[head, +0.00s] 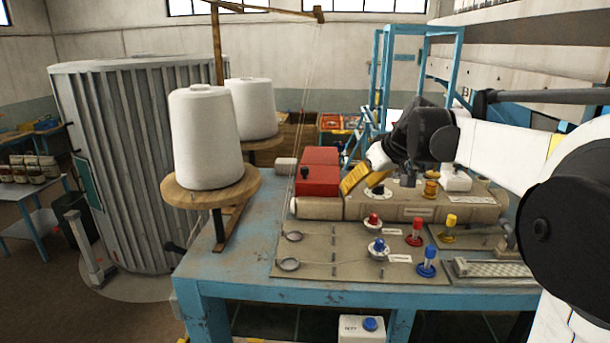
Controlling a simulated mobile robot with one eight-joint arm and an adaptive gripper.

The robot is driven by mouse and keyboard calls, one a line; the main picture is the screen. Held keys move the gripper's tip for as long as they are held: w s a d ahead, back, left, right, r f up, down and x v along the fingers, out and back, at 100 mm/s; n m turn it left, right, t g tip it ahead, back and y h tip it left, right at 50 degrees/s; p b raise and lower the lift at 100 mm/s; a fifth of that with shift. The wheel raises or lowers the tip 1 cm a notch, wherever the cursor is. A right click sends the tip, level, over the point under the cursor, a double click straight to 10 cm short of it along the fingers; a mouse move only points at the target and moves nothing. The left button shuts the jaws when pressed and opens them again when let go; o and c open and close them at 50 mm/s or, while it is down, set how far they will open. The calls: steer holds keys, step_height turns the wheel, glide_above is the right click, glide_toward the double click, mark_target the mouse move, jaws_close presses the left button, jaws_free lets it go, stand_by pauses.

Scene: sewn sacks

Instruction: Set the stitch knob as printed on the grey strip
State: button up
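A small dark knob on a pale disc (376,191) shows just below and right of the fingers; contact cannot be told. I cannot tell which is the stitch knob. A pale grey strip (492,268) lies at the front right; its print is unreadable.
Red (415,232), yellow (449,228) and blue (427,261) upright pieces stand on the right. A red block (318,171) is left of my gripper. White thread cones (205,138) stand at the left of the blue table (232,262). The front-left panel is mostly clear.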

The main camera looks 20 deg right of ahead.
steer(key=n+t, duration=0.1)
glide_toward(379, 188)
steer(key=p+x, duration=0.1)
steer(key=x, duration=0.6)
steer(key=w+d+p+x, duration=0.1)
steer(key=x, duration=0.2)
steer(key=shift+w+r+p, duration=0.2)
steer(key=shift+w+p, duration=0.05)
steer(key=shift+p, duration=0.1)
jaws_close()
